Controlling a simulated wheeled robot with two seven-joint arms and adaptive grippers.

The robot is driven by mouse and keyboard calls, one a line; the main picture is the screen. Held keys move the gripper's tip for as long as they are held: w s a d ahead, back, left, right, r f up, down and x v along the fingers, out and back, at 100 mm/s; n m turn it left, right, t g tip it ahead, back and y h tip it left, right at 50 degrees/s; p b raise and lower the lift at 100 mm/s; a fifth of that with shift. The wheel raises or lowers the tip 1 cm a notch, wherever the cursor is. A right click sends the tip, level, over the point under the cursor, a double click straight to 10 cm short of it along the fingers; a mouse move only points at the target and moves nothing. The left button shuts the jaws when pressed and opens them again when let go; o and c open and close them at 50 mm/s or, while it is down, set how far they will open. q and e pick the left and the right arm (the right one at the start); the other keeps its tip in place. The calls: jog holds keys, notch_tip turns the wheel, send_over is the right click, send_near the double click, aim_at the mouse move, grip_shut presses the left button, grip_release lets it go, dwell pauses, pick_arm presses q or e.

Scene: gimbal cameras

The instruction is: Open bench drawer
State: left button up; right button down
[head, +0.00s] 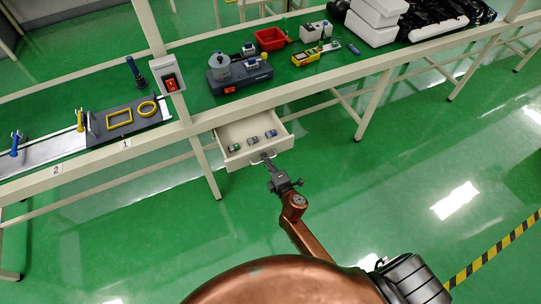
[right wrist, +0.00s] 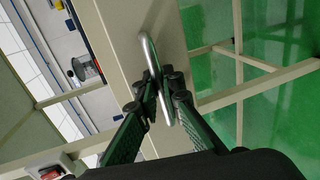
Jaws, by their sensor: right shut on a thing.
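The bench drawer (head: 237,135) is a cream box that stands out from under the green bench top, open toward me. Several small parts (head: 253,140) lie inside it. My right gripper (head: 267,162) is at the drawer's front. In the right wrist view my right gripper (right wrist: 160,92) is shut on the metal bar handle (right wrist: 149,50), with its fingers on both sides of the bar. The drawer front (right wrist: 120,45) shows behind the handle. My left gripper is not in view.
The bench (head: 190,92) carries a grey device (head: 240,72), a red bin (head: 270,39) and a yellow meter (head: 315,54). A red switch box (head: 168,82) is on the bench post. Bench legs (head: 205,170) stand left of the drawer. The green floor in front is clear.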

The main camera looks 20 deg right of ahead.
jog(key=c, duration=2.4)
grip_release()
jog(key=shift+s, duration=0.1)
jog(key=shift+o, duration=0.3)
jog(key=shift+s, duration=0.1)
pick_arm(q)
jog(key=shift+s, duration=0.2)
pick_arm(e)
jog(key=v, duration=1.1)
jog(key=shift+s, duration=0.35)
